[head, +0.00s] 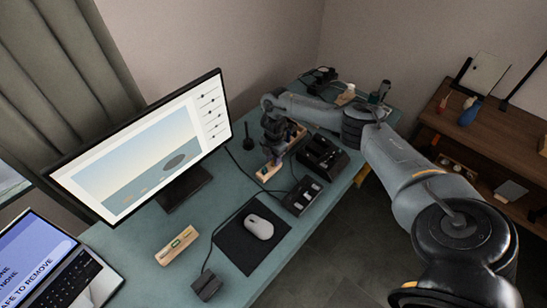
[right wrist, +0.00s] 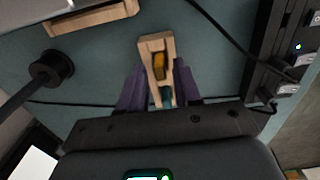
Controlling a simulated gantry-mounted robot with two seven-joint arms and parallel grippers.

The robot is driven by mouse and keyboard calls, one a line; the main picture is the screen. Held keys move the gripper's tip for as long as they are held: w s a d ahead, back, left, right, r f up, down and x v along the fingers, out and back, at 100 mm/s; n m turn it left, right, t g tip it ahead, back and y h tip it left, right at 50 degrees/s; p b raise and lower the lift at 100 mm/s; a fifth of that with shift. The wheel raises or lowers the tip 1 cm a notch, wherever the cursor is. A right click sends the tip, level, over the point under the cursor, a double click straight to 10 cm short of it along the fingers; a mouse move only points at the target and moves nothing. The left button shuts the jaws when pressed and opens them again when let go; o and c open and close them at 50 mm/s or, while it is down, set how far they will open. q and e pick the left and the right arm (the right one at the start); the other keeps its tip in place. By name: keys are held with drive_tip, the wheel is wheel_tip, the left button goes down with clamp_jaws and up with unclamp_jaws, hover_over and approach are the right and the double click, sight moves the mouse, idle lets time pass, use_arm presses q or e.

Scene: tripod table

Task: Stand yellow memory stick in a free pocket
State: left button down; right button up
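In the right wrist view a small pale wooden holder (right wrist: 145,50) has a narrow slot with a yellow piece (right wrist: 160,66) in it, which looks like the yellow memory stick. A teal piece (right wrist: 167,97) shows nearer my wrist. My right gripper (right wrist: 159,64) points down at the holder, with its dark purple fingers apart on either side of it. I see no finger clearly pressing on the yellow piece. In the head view my right gripper (head: 275,153) is just above the wooden holder (head: 268,172), partly hiding it. My left gripper is not in view.
A monitor (head: 140,150) stands left of my right gripper. A black box (head: 322,157) and a switched power strip (head: 302,195) are to its right. A mouse (head: 259,227) on a dark mat, another wooden piece (head: 177,246) and a laptop (head: 60,270) are nearer. Cables cross the table.

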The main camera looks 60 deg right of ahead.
drive_tip(key=shift+o, duration=0.4)
wheel_tip(320, 180, up, 11)
drive_tip(key=p, duration=0.3)
drive_tip(key=shift+f, duration=0.1)
